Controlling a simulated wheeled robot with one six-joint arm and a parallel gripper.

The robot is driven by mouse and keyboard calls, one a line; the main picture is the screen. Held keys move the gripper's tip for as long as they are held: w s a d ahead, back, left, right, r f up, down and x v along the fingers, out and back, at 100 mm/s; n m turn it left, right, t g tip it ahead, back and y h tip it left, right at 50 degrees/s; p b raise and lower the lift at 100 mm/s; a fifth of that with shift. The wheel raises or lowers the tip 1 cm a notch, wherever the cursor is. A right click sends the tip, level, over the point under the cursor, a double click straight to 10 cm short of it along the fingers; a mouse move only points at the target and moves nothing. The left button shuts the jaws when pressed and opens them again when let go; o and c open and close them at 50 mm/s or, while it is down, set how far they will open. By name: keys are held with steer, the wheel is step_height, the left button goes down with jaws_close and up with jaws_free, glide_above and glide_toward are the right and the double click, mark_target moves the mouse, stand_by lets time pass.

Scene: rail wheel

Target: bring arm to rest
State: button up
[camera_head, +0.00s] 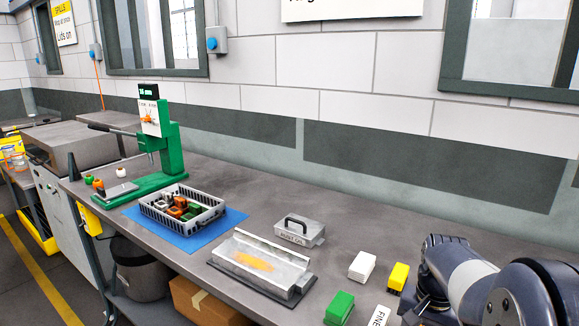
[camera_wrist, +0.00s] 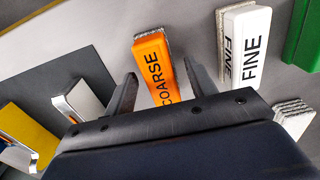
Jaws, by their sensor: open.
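My arm (camera_head: 470,275) is bent at the right edge of the head view, over the near right end of the bench. My gripper (camera_wrist: 160,70) is open in the wrist view, its two dark fingers apart with nothing held between them. An orange block marked COARSE (camera_wrist: 153,65) lies in view beyond and between the fingers; I cannot tell how far below them it is. A white block marked FINE (camera_wrist: 243,50) lies to its right and shows partly at the head view's bottom edge (camera_head: 380,316).
The bench's back right is clear.

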steer(key=shift+f, duration=0.6)
steer(key=shift+r, duration=1.55)
